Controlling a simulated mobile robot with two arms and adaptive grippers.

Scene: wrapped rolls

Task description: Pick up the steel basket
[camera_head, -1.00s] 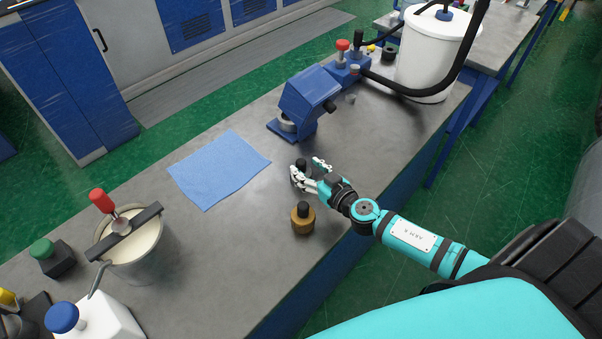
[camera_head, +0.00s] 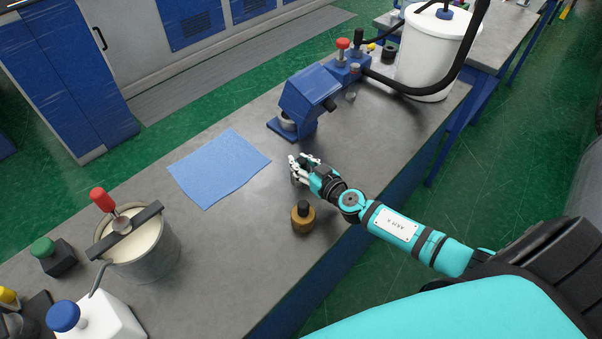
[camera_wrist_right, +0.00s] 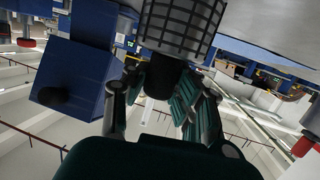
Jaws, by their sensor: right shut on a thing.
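The steel basket (camera_wrist_right: 180,25) shows in the right wrist view as a grey mesh cylinder with a black handle (camera_wrist_right: 165,75). The wrist view is turned over, so the basket appears at the top. My right gripper (camera_head: 301,167) is shut on the black handle, with its fingers on either side of it. In the head view the gripper hides most of the basket, which stands at the bench's middle. I cannot tell whether it touches the bench. My left gripper is not in view.
A brass piece with a black knob (camera_head: 303,220) stands close in front of the gripper. A blue cloth (camera_head: 218,168) lies to the left, and a blue device (camera_head: 308,100) stands behind.

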